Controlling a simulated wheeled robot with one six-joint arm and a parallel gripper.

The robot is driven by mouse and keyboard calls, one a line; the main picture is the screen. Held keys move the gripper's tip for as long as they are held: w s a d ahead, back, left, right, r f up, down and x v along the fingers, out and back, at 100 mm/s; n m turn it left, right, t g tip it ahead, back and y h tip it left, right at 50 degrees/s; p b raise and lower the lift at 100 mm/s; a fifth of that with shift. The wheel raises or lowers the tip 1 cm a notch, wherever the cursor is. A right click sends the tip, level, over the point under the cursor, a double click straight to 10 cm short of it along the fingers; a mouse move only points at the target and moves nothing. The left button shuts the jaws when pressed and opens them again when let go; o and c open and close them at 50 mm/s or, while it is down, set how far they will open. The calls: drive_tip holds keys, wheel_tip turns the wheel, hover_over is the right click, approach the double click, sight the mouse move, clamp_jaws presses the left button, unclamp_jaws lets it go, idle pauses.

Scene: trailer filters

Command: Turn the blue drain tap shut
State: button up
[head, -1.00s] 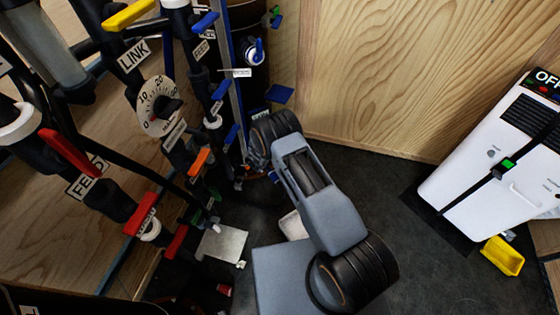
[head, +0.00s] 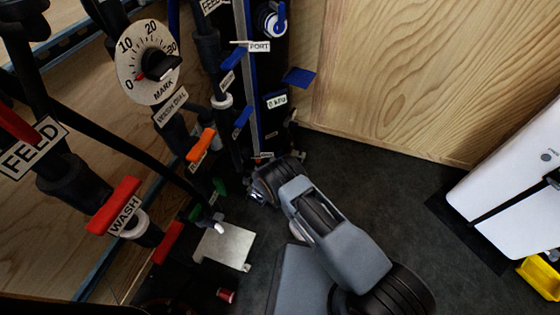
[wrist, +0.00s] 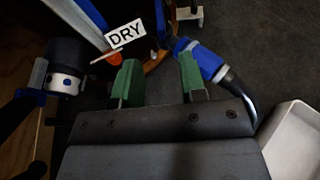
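My gripper (wrist: 158,68) shows in the wrist view as two green fingers standing well apart, with no object visibly held between them. A blue fitting (wrist: 208,60) on a dark curved pipe lies just right of the right finger. I cannot tell whether it is the drain tap. In the head view several blue handles sit on the pipe column, including an upper one (head: 233,57) and a lower one (head: 242,117); no readable label names the drain. The fingers are hidden in the head view, where my wrist is low beside the column's foot.
A white tray (wrist: 295,140) is at right. A metal plate (head: 226,245) lies below the column. Dark floor (head: 390,170) is open between column and white unit (head: 510,190).

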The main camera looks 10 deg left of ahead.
sight(279, 155)
drive_tip(key=shift+b+x, duration=1.95)
drive_tip(key=shift+x, duration=2.6)
clamp_jaws()
